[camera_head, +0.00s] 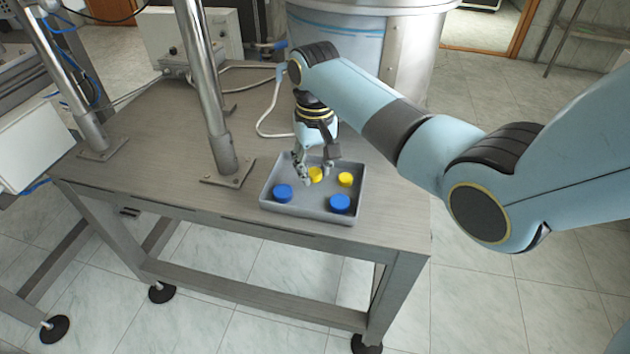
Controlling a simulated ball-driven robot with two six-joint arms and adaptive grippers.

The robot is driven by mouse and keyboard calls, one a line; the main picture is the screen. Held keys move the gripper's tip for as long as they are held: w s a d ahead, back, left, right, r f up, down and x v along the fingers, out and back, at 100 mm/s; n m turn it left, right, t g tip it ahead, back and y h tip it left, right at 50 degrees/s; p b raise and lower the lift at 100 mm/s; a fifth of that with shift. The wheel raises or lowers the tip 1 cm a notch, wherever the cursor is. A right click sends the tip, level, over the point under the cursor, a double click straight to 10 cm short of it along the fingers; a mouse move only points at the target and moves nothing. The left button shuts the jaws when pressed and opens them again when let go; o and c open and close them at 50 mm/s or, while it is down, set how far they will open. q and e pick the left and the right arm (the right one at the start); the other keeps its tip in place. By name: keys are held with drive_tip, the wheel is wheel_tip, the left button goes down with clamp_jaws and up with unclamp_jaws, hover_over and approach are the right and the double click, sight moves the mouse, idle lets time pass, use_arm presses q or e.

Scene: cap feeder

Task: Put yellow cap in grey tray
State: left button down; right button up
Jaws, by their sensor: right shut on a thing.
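The grey tray (312,213) lies on the table near its right front corner. My right gripper (316,178) points down into the tray and is shut on a yellow cap (316,174), inside the tray's walls. I cannot tell whether this cap touches the tray floor. Another yellow cap (345,179) lies in the tray to the right of the gripper. One blue cap (283,193) lies at the tray's left front, and another blue cap (340,203) at its right front. My left gripper is not in view.
The grey table (150,165) carries two upright metal posts; the nearer post (207,90) stands left of the tray. A large metal drum (410,50) stands behind the table. The tabletop between post and tray is clear.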

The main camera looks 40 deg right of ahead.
sight(315, 172)
wheel_tip(315, 172, down, 3)
drive_tip(key=shift+f+b, duration=0.2)
drive_tip(key=shift+b, duration=0.1)
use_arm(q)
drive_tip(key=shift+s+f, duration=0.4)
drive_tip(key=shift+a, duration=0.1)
use_arm(e)
drive_tip(key=shift+f, duration=0.1)
drive_tip(key=o, duration=0.6)
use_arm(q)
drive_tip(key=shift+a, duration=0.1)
use_arm(e)
drive_tip(key=shift+o, duration=0.2)
